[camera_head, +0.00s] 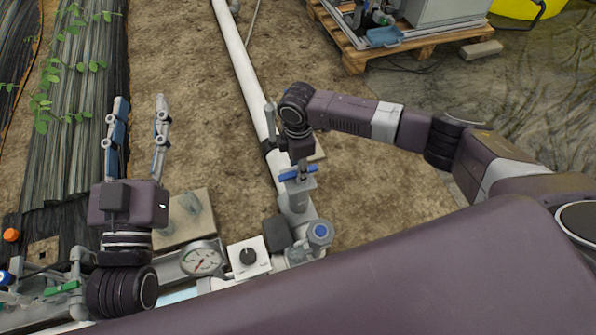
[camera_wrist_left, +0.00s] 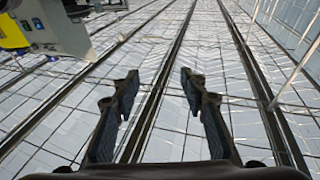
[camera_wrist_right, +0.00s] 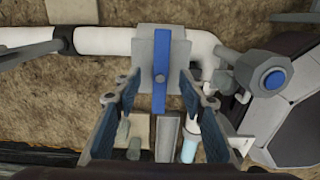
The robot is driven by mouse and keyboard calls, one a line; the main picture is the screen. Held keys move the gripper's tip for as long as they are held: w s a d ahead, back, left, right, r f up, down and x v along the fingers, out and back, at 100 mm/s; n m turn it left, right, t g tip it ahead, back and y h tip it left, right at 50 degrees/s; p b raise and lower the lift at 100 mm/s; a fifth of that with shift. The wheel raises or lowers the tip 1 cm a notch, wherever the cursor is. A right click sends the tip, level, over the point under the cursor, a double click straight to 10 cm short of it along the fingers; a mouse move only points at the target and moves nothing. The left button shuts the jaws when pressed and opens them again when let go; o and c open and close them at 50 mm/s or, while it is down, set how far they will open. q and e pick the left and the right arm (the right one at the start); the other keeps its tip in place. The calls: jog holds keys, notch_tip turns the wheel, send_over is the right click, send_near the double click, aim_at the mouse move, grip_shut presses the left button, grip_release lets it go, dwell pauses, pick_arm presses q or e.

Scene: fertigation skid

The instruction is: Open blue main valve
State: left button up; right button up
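The blue main valve's handle (camera_head: 312,170) is a flat blue bar on a grey valve body on the white pipe. It lies crosswise to the pipe, also in the right wrist view (camera_wrist_right: 160,62). My right gripper (camera_head: 301,168) points down over this valve. In the right wrist view its fingers (camera_wrist_right: 161,82) are apart, one on each side of the blue bar; no contact shows. In the head view they are partly hidden. My left gripper (camera_head: 141,102) is open, empty and raised at the left, away from the valve; its spread fingers also show in the left wrist view (camera_wrist_left: 158,78).
A grey fitting with a blue cap (camera_head: 320,231) stands close beside the valve. A pressure gauge (camera_head: 202,259) and a white box with a black knob (camera_head: 248,257) are nearer and left. The white pipe (camera_head: 240,62) runs back over bare soil. A pallet (camera_head: 420,45) stands behind.

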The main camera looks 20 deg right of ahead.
jog(key=shift+f+b, duration=0.35)
jog(key=shift+f, duration=1.2)
pick_arm(q)
notch_tip(320, 180, up, 6)
jog(key=s+t+h, duration=0.1)
jog(key=s+t, duration=0.1)
jog(key=t, duration=0.1)
jog(key=shift+s, duration=0.2)
